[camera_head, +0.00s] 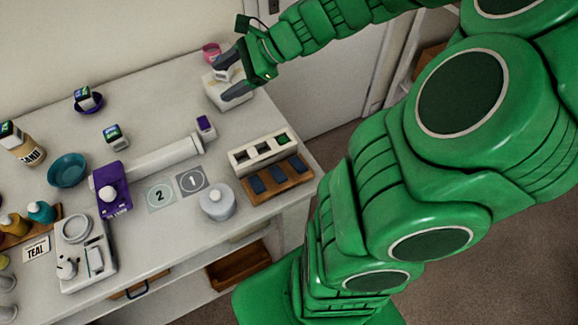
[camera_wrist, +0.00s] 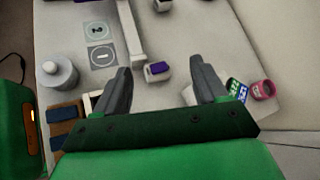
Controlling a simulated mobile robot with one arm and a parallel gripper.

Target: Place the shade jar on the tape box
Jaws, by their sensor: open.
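The white tape box (camera_head: 236,101) stands at the back right of the table, partly hidden by my gripper. In the wrist view, the white box (camera_wrist: 251,103) is at the right, with a small shade jar (camera_wrist: 238,89) with a blue and green label on or against it. The right finger partly covers this jar; I cannot tell its exact contact. My gripper (camera_head: 230,84) is open over the box area in the head view. In the wrist view, my gripper (camera_wrist: 162,89) has its fingers wide apart, and the jar lies outside the right finger.
A pink cup-like item (camera_head: 211,53) is behind the box. Similar labelled jars stand at a blue dish (camera_head: 97,106) and on the open table (camera_head: 116,138). A purple-topped block (camera_head: 206,127) and slotted rack (camera_head: 262,153) are nearer.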

